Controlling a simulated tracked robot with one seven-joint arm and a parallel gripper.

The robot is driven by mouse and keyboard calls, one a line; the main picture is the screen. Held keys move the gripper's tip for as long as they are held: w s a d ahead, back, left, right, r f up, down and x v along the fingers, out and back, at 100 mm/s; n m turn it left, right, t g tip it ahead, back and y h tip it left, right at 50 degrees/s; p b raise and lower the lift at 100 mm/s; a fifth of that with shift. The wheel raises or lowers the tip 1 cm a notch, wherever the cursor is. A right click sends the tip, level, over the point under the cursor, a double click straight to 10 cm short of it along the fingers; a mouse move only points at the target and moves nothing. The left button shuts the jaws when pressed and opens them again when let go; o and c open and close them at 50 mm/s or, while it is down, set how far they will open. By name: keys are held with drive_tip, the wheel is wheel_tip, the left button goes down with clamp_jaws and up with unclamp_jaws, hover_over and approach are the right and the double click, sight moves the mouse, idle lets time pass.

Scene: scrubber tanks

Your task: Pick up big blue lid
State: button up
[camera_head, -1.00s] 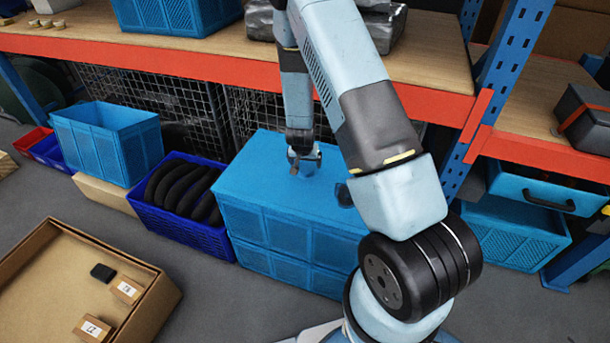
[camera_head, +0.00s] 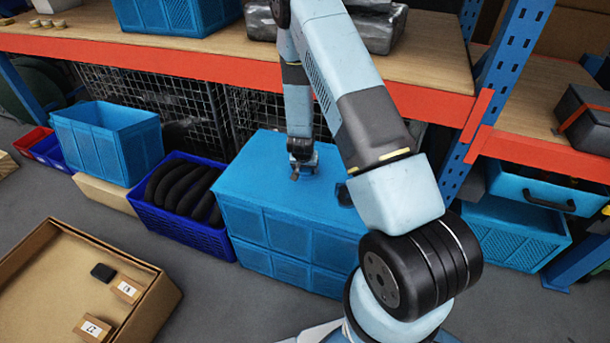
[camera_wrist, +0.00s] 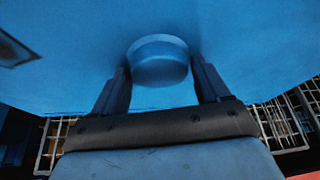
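The big blue lid (camera_head: 262,192) tops a blue crate stack in the head view. In the wrist view the lid (camera_wrist: 85,75) fills the upper part as a flat blue surface, with a round blue knob (camera_wrist: 158,72) on it. My gripper (camera_head: 304,173) points down at the lid's top. In the wrist view my gripper (camera_wrist: 159,62) is open, one finger on each side of the knob, with narrow gaps. Whether either finger touches the knob is unclear. The lid's right part is partly hidden behind my arm.
An open blue crate (camera_head: 108,140) and a dark blue bin (camera_head: 182,235) of black curved items stand left. A shelf with an orange edge (camera_head: 250,78) overhangs behind. A blue rack post (camera_head: 490,85) stands right. A cardboard box (camera_head: 150,310) lies in front.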

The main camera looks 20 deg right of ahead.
sight(305, 169)
drive_tip(key=c, duration=0.9)
drive_tip(key=shift+r, duration=0.1)
drive_tip(key=shift+r, duration=0.45)
wheel_tip(305, 169, up, 2)
drive_tip(key=shift+w+r, duration=0.1)
drive_tip(key=shift+r, duration=0.1)
drive_tip(key=s+r, duration=0.9)
drive_tip(key=s, duration=0.5)
drive_tip(key=shift+a+r, duration=0.3)
drive_tip(key=shift+r, duration=0.1)
drive_tip(key=shift+r, duration=1)
